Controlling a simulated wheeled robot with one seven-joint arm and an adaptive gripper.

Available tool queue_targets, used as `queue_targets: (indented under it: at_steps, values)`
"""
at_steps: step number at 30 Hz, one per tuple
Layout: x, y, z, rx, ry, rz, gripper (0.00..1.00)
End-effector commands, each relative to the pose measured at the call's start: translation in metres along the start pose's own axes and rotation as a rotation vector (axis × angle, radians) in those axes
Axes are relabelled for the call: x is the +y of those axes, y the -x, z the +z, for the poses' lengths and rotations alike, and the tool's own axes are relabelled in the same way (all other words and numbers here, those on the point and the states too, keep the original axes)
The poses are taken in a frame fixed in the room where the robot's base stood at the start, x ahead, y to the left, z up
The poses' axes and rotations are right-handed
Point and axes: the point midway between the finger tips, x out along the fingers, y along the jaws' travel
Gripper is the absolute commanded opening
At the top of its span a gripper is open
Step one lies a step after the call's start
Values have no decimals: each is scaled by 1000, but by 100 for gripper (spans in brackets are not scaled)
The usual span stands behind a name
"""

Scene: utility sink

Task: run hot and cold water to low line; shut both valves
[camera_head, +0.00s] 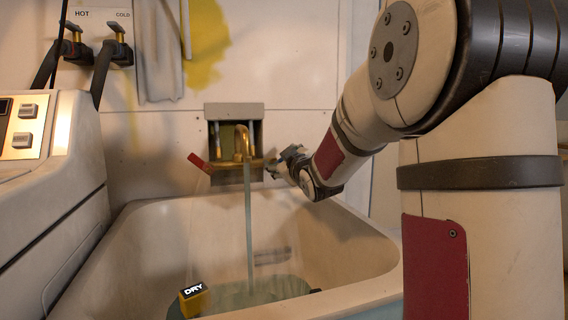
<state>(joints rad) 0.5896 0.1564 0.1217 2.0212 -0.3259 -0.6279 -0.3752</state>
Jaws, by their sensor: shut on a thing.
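A brass faucet (242,143) sits in a wall recess. A stream of water (249,220) falls from its spout into the utility sink (160,225). A red valve handle (199,162) sticks out on the faucet's left, tilted up to the left. My gripper (275,166) is at the faucet's right side, shut on the right valve handle, which it mostly hides. Water (262,291) covers part of the sink's bottom. A faint darker band (271,257) marks the basin wall just above the water; I cannot tell whether it is the low line.
Hoses with HOT (77,48) and COLD (118,50) labels hang on the wall at upper left. A machine with a button panel (24,126) stands left of the sink. A grey cloth (160,55) hangs above.

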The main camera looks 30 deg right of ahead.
Motion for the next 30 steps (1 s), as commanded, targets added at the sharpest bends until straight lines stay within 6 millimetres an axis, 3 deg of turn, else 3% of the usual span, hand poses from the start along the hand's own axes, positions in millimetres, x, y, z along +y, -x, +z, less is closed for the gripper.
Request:
queue_targets:
  at_steps: [10, 11, 13, 24, 30]
  values:
    - [0, 0, 0, 0, 2, -1, 35]
    - [0, 0, 0, 0, 2, -1, 70]
    - [0, 0, 0, 0, 2, 0, 83]
    - [0, 2, 0, 0, 2, 0, 83]
    - [1, 26, -1, 0, 4, 1, 83]
